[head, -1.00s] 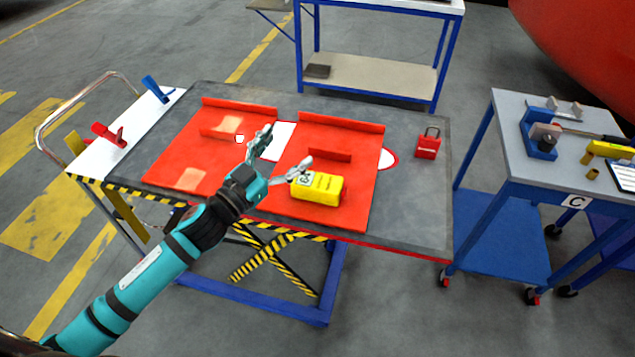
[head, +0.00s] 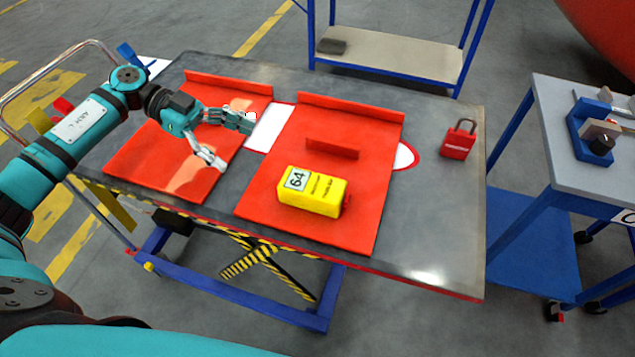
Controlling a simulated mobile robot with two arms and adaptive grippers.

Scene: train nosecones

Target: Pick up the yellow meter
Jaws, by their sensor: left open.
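The yellow meter (head: 312,192) is a boxy yellow block with a white label reading 64. It lies on the right red panel (head: 358,218) on the grey lift table, near the panel's front half. My left gripper (head: 238,143) is open and empty, above the left red panel, to the left of the meter and apart from it. Its two fingers point right, one toward the back and one toward the front. My right gripper is not in view.
A red padlock (head: 459,140) stands on the table (head: 437,215) at the right. The right panel has raised red ribs (head: 332,149). A grey-topped blue cart (head: 570,150) stands at the right, and a blue-framed shelf (head: 390,62) behind. The table's right front area is clear.

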